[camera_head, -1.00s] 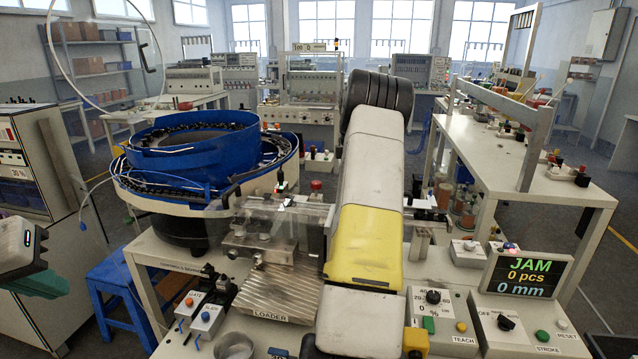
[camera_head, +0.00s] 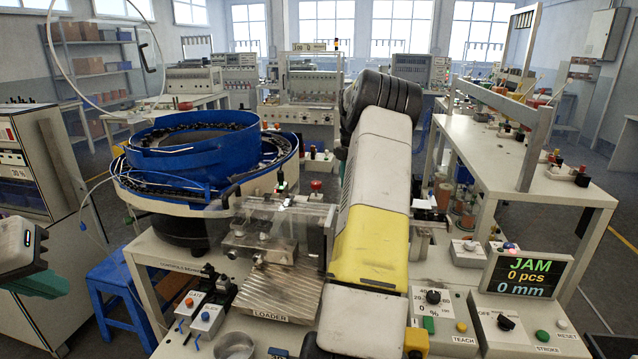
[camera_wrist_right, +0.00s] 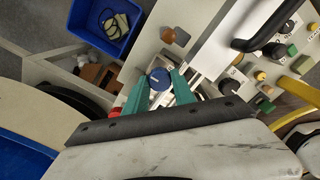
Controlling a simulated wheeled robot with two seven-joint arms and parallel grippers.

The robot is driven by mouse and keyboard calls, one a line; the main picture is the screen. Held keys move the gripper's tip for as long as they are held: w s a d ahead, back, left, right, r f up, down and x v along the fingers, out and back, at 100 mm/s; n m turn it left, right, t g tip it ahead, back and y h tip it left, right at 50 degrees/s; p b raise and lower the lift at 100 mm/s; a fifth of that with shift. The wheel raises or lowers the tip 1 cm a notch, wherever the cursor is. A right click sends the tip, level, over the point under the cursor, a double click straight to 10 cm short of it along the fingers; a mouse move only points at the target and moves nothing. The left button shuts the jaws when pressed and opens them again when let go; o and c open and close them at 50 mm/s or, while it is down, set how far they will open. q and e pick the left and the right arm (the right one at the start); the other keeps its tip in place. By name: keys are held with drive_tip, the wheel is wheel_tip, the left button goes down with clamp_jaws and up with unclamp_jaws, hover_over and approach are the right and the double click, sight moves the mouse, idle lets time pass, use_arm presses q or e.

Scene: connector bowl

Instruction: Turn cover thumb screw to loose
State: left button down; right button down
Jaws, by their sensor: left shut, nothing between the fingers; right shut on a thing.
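In the right wrist view, a round blue knob (camera_wrist_right: 158,79) with a pale mark on its face appears to be the cover thumb screw. My right gripper (camera_wrist_right: 160,85) is shut on it, a teal finger on each side. In the head view my right arm hides this gripper and the knob. A clear cover (camera_head: 290,215) sits over the track beside the blue feeder bowl (camera_head: 190,150). My left gripper (camera_head: 42,284) is at the left edge, partly out of frame, shut and empty, well away from the machine.
The loader block (camera_head: 275,290) and small switch boxes (camera_head: 207,319) stand in front of the track. A display (camera_head: 527,272) at the right reads JAM, 0 pcs, 0 mm. Control boxes with dials (camera_head: 433,297) sit beside it. A blue stool (camera_head: 110,290) stands at the left.

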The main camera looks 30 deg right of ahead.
drive_tip(key=shift+r, duration=0.1)
drive_tip(key=c, duration=1.1)
unclamp_jaws()
drive_tip(key=shift+o, duration=0.2)
wheel_tip(320, 180, up, 8)
drive_tip(key=shift+f, duration=0.15)
